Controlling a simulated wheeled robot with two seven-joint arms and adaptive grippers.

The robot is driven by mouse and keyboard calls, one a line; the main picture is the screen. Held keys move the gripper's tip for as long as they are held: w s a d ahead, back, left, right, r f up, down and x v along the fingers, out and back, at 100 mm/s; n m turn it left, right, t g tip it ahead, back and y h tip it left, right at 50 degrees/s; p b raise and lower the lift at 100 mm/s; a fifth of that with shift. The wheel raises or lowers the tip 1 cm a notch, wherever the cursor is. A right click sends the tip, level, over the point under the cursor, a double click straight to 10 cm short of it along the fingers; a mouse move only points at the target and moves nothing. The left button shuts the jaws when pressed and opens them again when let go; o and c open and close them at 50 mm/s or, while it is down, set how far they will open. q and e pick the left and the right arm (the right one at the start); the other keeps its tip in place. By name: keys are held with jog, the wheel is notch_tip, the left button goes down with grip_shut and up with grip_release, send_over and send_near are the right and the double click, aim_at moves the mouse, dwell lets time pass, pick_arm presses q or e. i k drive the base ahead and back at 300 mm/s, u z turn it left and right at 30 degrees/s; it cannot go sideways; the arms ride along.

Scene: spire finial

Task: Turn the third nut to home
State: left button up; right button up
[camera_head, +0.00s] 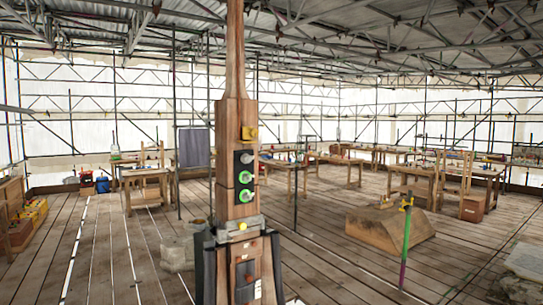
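A tall wooden spire (227,150) stands upright in front of me. A dark plate (237,186) on its face carries three round nuts in a column. The top nut (248,158) looks grey, with no green around it. The middle nut (246,177) and the bottom nut (246,195) each show a bright green ring. The picture does not show which nut counts as the third, and their exact angles are too small to read. Neither gripper shows in the head view, and nothing is seen touching the nuts.
A yellow fitting (249,133) sits above the plate, and a pale metal collar (241,228) lies below it. A green and purple post (406,240) stands at right, before a wooden block (390,230). Grey stone blocks (178,253) lie left of the spire. Workbenches stand further back.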

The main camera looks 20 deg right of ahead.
aim_at(243, 158)
jog(key=z, duration=0.25)
jog(key=i, duration=1.75)
jog(key=z, duration=0.05)
